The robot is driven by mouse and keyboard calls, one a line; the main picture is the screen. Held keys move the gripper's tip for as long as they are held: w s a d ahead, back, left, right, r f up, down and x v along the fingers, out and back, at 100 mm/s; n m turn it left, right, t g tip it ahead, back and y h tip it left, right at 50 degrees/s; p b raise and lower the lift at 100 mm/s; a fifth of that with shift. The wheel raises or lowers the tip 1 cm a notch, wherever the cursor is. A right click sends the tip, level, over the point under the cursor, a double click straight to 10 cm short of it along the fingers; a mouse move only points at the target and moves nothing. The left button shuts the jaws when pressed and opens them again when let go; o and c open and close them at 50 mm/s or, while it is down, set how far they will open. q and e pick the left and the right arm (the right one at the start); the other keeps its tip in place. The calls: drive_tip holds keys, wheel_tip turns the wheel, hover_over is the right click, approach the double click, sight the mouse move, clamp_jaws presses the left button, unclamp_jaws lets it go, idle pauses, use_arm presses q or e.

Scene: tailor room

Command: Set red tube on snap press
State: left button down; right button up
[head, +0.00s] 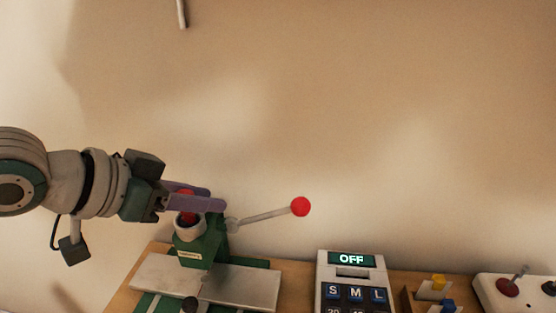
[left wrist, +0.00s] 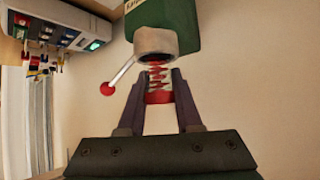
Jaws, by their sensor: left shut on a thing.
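The snap press (head: 205,245) is green, with a white collar on top and a lever ending in a red ball (head: 300,207). It stands on the table's left part. The red tube (head: 187,218) shows at the collar, partly hidden by my left fingers. My left gripper (head: 213,198) is shut on it from the left, fingers level over the collar. In the left wrist view the tube (left wrist: 158,97) sits between the purple fingers (left wrist: 158,78), with a red coiled part reaching the collar (left wrist: 155,42) mouth. I cannot tell how far it is inside. My right gripper is out of view.
A size panel (head: 350,262) with an "OFF" display and S, M, L keys stands right of the press. A wooden holder (head: 412,300) with yellow and blue pieces and a white control box (head: 490,282) are further right. A plain wall is behind.

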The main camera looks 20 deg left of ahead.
use_arm(q)
drive_tip(key=shift+f+b, duration=0.35)
drive_tip(key=shift+f, duration=0.2)
drive_tip(key=c, duration=0.9)
unclamp_jaws()
drive_tip(key=shift+o, duration=0.2)
drive_tip(key=p+v, duration=0.3)
drive_tip(key=p, duration=0.1)
drive_tip(key=shift+r, duration=0.25)
drive_tip(key=p+v, duration=0.8)
drive_tip(key=shift+s+f, duration=0.2)
drive_tip(key=shift+f, duration=0.05)
drive_tip(key=shift+d+r+p, duration=0.1)
drive_tip(key=shift+d+p, duration=0.05)
drive_tip(key=shift+p, duration=0.25)
